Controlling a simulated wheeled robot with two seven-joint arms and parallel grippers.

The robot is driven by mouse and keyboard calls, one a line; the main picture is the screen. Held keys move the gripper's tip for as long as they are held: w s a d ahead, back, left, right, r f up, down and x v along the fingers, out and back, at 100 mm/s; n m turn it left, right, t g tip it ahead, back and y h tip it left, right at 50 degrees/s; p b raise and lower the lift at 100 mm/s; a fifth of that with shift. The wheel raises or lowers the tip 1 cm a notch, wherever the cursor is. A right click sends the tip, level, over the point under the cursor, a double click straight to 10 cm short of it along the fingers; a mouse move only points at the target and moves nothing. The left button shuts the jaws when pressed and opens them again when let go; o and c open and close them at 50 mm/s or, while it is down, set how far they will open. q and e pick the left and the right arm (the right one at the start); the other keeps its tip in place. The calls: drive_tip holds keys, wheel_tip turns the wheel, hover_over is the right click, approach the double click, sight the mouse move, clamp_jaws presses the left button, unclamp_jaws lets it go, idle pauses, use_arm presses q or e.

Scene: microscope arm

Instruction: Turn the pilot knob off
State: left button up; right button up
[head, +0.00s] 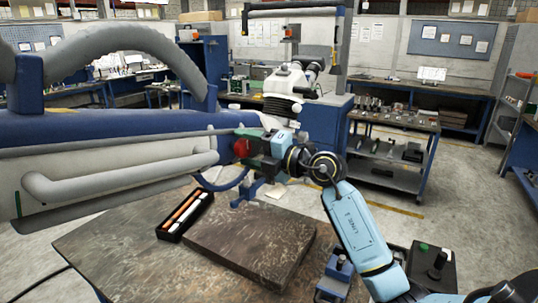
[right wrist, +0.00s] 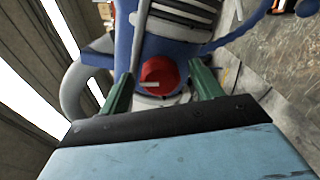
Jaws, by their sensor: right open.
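The red pilot knob (head: 241,147) is on the end of the large blue and white microscope arm (head: 90,128), which reaches in from the left. In the right wrist view the knob (right wrist: 158,72) faces the camera and carries a small pale mark near its lower edge. My right gripper (head: 255,150) is at the knob in the head view. In the right wrist view my right gripper (right wrist: 161,80) is open, with one green finger on either side of the knob. A gap shows beside each finger, and I cannot tell contact. My left gripper is not in view.
A white microscope head (head: 290,80) is just beyond the knob. Below is a brown table (head: 130,240) with a dark slab (head: 250,245) and a black tray (head: 186,216) of orange and white sticks. Grey hoses (head: 120,178) run along the microscope arm.

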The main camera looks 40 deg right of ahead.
drive_tip(key=b+v, duration=0.3)
drive_tip(key=v, duration=0.9)
drive_tip(key=shift+s, duration=0.3)
drive_tip(key=shift+d+f, duration=0.1)
drive_tip(key=shift+d, duration=0.05)
